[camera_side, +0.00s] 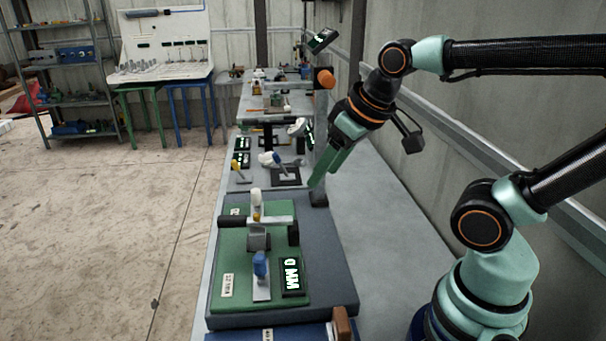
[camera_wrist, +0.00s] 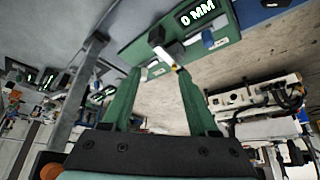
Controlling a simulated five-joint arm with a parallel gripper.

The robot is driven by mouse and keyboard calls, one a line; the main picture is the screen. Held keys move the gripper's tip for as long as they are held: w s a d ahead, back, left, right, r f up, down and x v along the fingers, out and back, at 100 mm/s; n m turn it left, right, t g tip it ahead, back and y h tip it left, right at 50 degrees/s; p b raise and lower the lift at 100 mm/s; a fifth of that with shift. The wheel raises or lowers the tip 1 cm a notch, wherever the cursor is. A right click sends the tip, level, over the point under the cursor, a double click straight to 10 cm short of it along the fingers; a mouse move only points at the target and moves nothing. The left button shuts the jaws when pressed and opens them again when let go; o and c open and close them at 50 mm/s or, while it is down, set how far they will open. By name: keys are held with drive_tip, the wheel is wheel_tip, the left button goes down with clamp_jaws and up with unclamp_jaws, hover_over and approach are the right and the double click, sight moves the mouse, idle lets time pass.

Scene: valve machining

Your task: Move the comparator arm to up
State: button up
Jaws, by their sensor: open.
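The comparator stands on a green plate (camera_side: 222,290) in the near part of the bench in the side view. Its pale horizontal arm (camera_side: 270,221) carries a dark block at the right end. A blue-knobbed lever (camera_side: 260,266) and a display (camera_side: 291,276) reading 0 MM are in front. In the wrist view the display (camera_wrist: 195,12) and blue knob (camera_wrist: 208,39) show at the top, beyond the fingertips. My gripper (camera_side: 317,184) is above and behind the comparator, to its right, with green fingers pointing down. In the wrist view my gripper (camera_wrist: 158,72) is open and empty, apart from the comparator.
More fixtures and displays (camera_side: 242,151) line the bench behind. A small dark block (camera_side: 319,197) sits on the grey mat (camera_side: 330,260) below my fingers. A brown-handled item (camera_side: 342,322) is at the near edge. The bench right of the mat is clear.

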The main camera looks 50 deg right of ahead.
drive_tip(key=w+a+r+n+g, duration=0.3)
drive_tip(key=w+n, duration=0.1)
drive_tip(key=w, duration=0.4)
drive_tip(key=n+g, duration=0.3)
drive_tip(key=n, duration=0.2)
hover_over(232, 217)
wheel_tip(232, 217, down, 4)
wheel_tip(232, 217, down, 12)
drive_tip(key=shift+f, duration=0.1)
clamp_jaws()
idle(1.0)
